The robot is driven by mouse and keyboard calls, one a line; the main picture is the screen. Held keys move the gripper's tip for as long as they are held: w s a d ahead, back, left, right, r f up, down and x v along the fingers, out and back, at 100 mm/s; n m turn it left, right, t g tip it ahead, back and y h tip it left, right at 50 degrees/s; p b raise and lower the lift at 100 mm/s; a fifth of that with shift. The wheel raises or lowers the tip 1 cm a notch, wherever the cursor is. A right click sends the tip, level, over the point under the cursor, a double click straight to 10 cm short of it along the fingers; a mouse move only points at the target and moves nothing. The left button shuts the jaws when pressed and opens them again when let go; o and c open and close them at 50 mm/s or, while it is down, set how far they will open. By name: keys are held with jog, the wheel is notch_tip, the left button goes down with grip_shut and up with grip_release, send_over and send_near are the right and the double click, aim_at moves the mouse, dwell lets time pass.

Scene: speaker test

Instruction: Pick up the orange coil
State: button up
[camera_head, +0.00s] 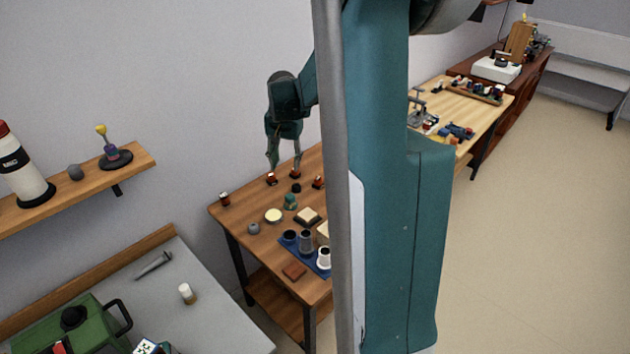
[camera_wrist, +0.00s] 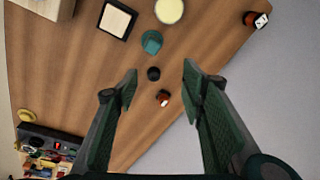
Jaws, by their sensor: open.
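Several small orange-and-dark parts lie along the wooden table's back, too small to tell which is the orange coil. One orange-and-dark part (camera_wrist: 163,97) lies below and between my fingers in the wrist view; it also shows in the head view (camera_head: 294,174). Others are a part by the left finger (camera_head: 271,179), one at right (camera_head: 318,182) and one near the left corner (camera_head: 224,198), also in the wrist view (camera_wrist: 257,19). My gripper (camera_head: 285,168) points down, open and empty; both fingers show in the wrist view (camera_wrist: 160,71). Contact with any part cannot be judged.
A small black piece (camera_wrist: 153,73), a teal piece (camera_wrist: 152,42) and a pale yellow disc (camera_wrist: 169,10) lie close by on the wooden table (camera_head: 245,210). A blue tray (camera_head: 316,267) with cups stands further forward. My arm hides the table's right part.

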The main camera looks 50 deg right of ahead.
aim_at(318, 178)
jog(key=d+f+m+p, duration=0.1)
jog(key=d+f, duration=0.2)
jog(key=d, duration=0.2)
jog(key=d+f+m+g+p, duration=0.1)
jog(key=d+f, duration=0.2)
jog(key=d, duration=0.2)
jog(key=d+f+m, duration=0.1)
jog(key=d+f, duration=0.3)
jog(key=d, duration=0.1)
jog(key=shift+s+d+m+g+y+p, duration=0.15)
jog(key=shift+d+m+g+y+p, duration=0.15)
jog(key=shift+d+y+p, duration=0.1)
jog(key=shift+s+d+f, duration=0.1)
jog(key=shift+d+f, duration=0.15)
jog(key=shift+d, duration=0.1)
jog(key=shift+f, duration=0.2)
jog(key=shift+f, duration=1.15)
jog(key=shift+f+b, duration=0.7)
jog(key=shift+f, duration=1.9)
jog(key=c, duration=1)
